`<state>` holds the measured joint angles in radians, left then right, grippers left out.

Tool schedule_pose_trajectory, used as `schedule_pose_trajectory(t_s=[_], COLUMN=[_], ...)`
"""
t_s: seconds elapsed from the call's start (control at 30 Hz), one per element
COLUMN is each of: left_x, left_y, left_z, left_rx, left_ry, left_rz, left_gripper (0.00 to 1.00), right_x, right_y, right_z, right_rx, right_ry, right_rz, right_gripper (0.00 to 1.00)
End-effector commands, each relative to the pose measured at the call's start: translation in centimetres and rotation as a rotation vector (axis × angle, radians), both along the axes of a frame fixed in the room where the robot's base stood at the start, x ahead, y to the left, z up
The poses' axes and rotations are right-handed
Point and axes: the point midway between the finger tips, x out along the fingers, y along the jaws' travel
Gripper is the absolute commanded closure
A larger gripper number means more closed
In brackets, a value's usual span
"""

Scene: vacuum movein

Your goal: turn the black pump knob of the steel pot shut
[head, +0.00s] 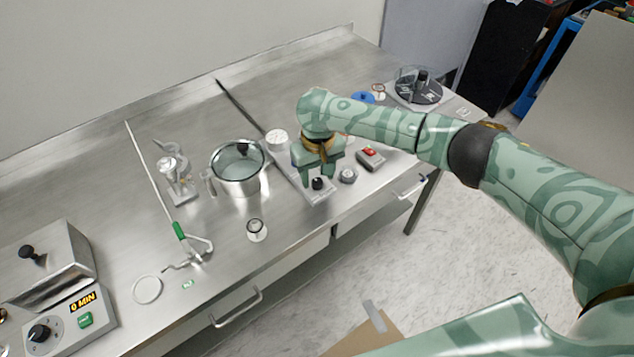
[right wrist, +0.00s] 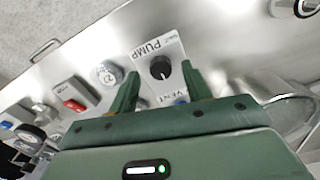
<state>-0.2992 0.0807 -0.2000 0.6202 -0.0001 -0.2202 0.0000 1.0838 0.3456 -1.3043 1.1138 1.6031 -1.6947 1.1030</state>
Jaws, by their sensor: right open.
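The black pump knob (right wrist: 160,68) sits on a light plate marked PUMP and VENT in the right wrist view. It also shows in the head view (head: 317,183), at the right of the steel pot (head: 240,186), which has a clear lid. My right gripper (right wrist: 161,78) is open and points down over the plate. In the right wrist view the knob appears between its two fingertips; no contact is visible. In the head view the gripper (head: 319,179) hides part of the plate. My left gripper is not in view.
A red-buttoned box (head: 370,158) and a small round gauge (head: 348,175) stand close to the right of the gripper. A white round item (head: 277,138) is behind. A clamp stand (head: 180,232) and a heater with a display (head: 70,318) are at left.

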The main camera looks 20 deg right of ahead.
Motion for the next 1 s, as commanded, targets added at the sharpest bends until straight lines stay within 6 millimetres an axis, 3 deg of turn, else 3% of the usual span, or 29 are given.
schedule_pose_trajectory(t_s=[0.13, 0.47, 0.6, 0.63, 0.87, 1.0], left_x=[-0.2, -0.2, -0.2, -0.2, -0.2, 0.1], left_y=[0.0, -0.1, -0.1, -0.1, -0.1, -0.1], left_z=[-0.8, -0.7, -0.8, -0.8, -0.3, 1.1], left_rx=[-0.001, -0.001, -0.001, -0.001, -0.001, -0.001], left_ry=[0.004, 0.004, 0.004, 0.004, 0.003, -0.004], left_rz=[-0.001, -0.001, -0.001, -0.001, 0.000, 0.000], left_gripper=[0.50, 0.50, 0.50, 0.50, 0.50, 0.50], right_x=[0.0, 0.0, 0.0, 0.0, 0.0, -0.1], right_y=[0.0, 0.0, 0.0, 0.0, 0.1, 0.1], right_z=[-1.5, -1.7, -1.7, -1.7, -1.5, -1.2], right_rx=[0.000, 0.001, 0.001, 0.001, 0.001, 0.001], right_ry=[0.000, -0.001, -0.001, -0.001, -0.001, 0.000], right_rz=[0.001, 0.001, 0.001, 0.001, 0.008, 0.039], right_gripper=[0.51, 0.51, 0.90, 0.96, 0.96, 0.96])
